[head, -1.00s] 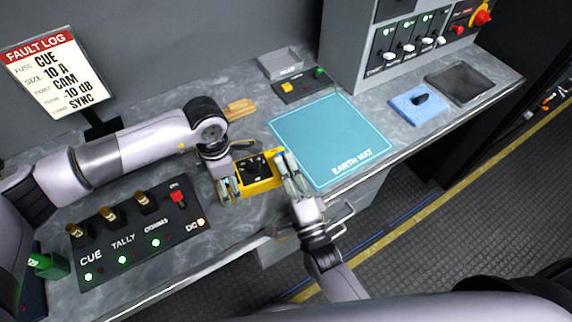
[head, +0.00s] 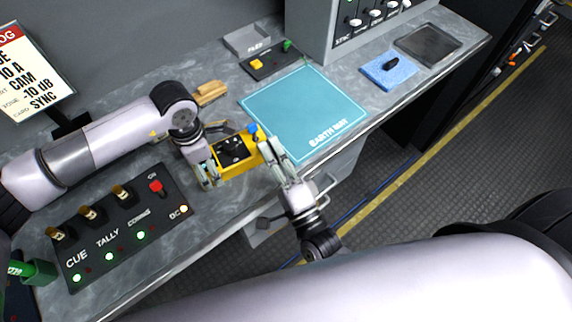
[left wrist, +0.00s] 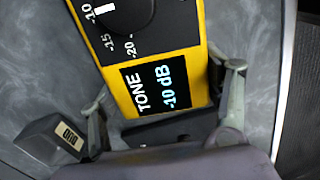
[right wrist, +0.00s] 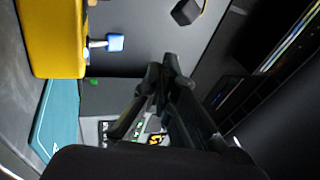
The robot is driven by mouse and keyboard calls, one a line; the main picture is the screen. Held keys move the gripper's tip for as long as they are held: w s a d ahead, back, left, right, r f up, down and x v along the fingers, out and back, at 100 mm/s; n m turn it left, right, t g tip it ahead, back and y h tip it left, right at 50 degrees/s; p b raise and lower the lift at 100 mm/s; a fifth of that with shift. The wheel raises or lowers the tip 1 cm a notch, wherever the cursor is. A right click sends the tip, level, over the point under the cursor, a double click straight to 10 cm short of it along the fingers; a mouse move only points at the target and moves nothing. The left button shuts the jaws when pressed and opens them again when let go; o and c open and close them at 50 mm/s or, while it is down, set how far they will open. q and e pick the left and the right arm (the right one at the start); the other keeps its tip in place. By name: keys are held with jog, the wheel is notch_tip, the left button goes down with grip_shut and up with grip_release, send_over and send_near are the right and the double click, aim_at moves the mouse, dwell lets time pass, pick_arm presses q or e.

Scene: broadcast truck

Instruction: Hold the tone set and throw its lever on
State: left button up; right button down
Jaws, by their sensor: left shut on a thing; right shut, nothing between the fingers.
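The tone set is a yellow box with a black face (head: 231,151), on the worktop in the head view. In the left wrist view, the tone set (left wrist: 157,85) has a knob and a display reading "TONE -10 dB". My left gripper (head: 209,172) is shut on it, a finger on each side. Its lever has a blue tip (head: 253,129) at the set's right end. The lever (right wrist: 114,43) sticks out from the yellow side in the right wrist view. My right gripper (head: 268,147) is shut and empty beside that end. Contact with the lever is not visible.
A teal earth mat (head: 305,110) lies just right of the set. A black switch panel (head: 120,225) with CUE, TALLY and COMMS lies front left. A wooden block (head: 210,92) is behind. A blue pad (head: 388,70) and grey tray (head: 428,45) lie farther right.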

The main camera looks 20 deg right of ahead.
jog(key=s+d+r, duration=0.1)
jog(key=s+r, duration=0.1)
jog(key=s, duration=0.5)
jog(key=shift+s+d+r, duration=0.25)
jog(key=shift+d+r, duration=0.1)
pick_arm(q)
jog(key=o, duration=1.5)
